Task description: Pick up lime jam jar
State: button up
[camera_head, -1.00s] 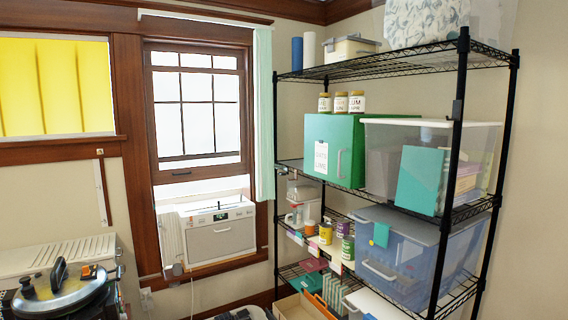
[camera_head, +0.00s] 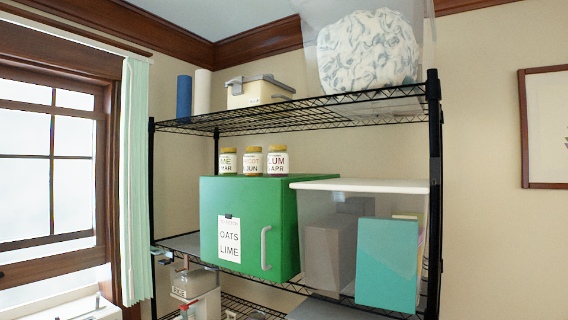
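Three small jars with yellowish lids stand in a row on top of a green box. The left jar (camera_head: 227,161) has a label that seems to read "LIME" with a partly legible second line, so it looks like the lime jam jar. The middle jar (camera_head: 251,161) has a label that seems to end in "COT". The right jar (camera_head: 277,161) reads "PLUM". The green cabinet-like box (camera_head: 280,222) has a pale handle and a paper sign reading "OATS LIME". My gripper is not in view.
The black wire shelf unit (camera_head: 433,150) has posts on both sides. A clear bin with a white lid (camera_head: 350,185) stands right of the green box. The top shelf, above the jars, holds rolls, a beige box (camera_head: 258,91) and a patterned bundle (camera_head: 367,50). A window and curtain (camera_head: 135,180) are at left.

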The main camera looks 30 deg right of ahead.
aim_at(228, 159)
jog(key=i+j+z, duration=1.25)
jog(key=j+z, duration=0.4)
jog(key=j, duration=0.25)
